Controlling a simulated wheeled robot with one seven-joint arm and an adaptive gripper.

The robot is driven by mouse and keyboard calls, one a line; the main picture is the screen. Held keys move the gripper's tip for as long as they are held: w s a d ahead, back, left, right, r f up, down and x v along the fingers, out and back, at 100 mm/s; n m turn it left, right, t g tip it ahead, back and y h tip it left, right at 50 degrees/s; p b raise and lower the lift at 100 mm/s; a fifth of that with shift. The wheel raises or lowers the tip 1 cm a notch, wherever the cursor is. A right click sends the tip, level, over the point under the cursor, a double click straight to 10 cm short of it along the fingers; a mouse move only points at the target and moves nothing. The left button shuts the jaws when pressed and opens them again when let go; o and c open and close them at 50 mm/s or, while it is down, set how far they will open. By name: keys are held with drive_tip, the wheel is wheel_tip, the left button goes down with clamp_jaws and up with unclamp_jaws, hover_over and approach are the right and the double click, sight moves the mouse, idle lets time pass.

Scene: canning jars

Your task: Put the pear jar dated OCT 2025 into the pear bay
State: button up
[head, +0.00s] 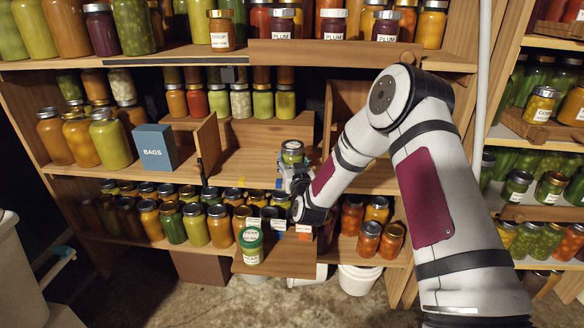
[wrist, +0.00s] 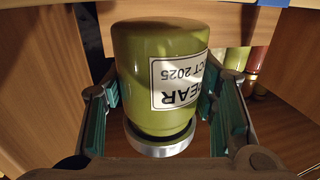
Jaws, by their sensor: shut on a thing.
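My gripper (wrist: 160,112) is shut on a green pear jar (wrist: 145,75), with teal finger pads on either side of it. The white label reads PEAR and, partly cut off, CT 2025. The label and silver lid (wrist: 160,145) appear upside down in the wrist view. In the head view the jar (head: 292,150) is in my gripper (head: 295,168), lid up, in front of the middle shelf's open section. I cannot read any sign that marks the pear bay. I cannot tell whether the jar touches the shelf.
A wooden divider (head: 207,145) stands left of the open section, and a blue BAGS box (head: 154,147) is further left. Several jars stand behind. Below, a green-lidded jar (head: 250,246) sits on a protruding board (head: 290,262). Bare shelf shows left of my gripper.

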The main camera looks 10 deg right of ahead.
drive_tip(key=shift+w+d+b, duration=0.2)
drive_tip(key=shift+w+b, duration=0.2)
drive_tip(key=shift+w, duration=0.25)
drive_tip(key=shift+w+d+b, duration=0.2)
drive_tip(key=shift+w+b, duration=0.15)
drive_tip(key=shift+w, duration=0.35)
drive_tip(key=shift+w+d+b, duration=0.2)
drive_tip(key=shift+w+b, duration=0.2)
drive_tip(key=shift+w, duration=0.25)
drive_tip(key=shift+s+f+b, duration=0.1)
drive_tip(key=shift+f+b, duration=0.2)
drive_tip(key=shift+b, duration=0.1)
drive_tip(key=shift+f+b, duration=0.3)
drive_tip(key=shift+b, duration=0.05)
drive_tip(key=o, duration=1.6)
drive_tip(key=shift+f, duration=0.15)
drive_tip(key=s, duration=1.2)
drive_tip(key=shift+a, duration=0.3)
